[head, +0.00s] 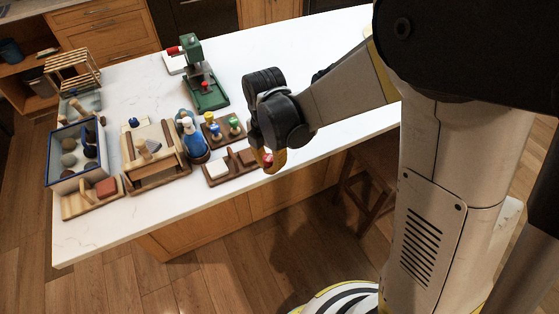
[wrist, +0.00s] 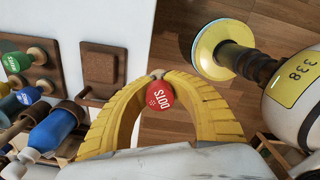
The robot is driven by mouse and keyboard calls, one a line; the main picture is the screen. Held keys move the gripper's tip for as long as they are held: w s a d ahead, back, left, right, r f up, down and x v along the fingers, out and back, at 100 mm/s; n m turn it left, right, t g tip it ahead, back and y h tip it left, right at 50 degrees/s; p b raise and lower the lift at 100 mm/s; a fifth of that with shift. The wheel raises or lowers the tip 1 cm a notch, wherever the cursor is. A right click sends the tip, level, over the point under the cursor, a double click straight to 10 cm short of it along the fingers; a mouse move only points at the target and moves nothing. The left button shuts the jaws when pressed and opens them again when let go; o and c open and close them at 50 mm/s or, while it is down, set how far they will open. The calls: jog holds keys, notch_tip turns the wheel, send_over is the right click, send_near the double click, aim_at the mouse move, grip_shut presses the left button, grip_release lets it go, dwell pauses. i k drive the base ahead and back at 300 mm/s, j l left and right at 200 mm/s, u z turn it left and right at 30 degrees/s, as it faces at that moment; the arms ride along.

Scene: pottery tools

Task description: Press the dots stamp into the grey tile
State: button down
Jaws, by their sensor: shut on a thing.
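My gripper (wrist: 158,82) is shut on the red dots stamp (wrist: 160,96), whose label reads DOTS. In the head view, my gripper (head: 268,160) is at the counter's front edge, just right of the wooden tile tray (head: 232,174). The stamp also shows there as a small red patch (head: 268,158). In the wrist view, floor lies behind the stamp. A pale grey tile (head: 217,169) lies at the tray's left end, apart from the stamp. A brown square pad (head: 247,157) is at its right end and also shows in the wrist view (wrist: 100,66).
A wooden stamp rack (head: 213,136) with several coloured stamps stands behind the tray. A blue spray bottle (head: 194,138) is left of it. A green press (head: 205,90) stands farther back. A blue-rimmed box (head: 65,183) is at far left. The counter (head: 320,45) is clear at back right.

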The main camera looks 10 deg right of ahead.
aim_at(154, 147)
jog(key=i+j, duration=0.2)
jog(key=i, duration=0.3)
jog(key=i+j, duration=0.2)
jog(key=i, duration=0.25)
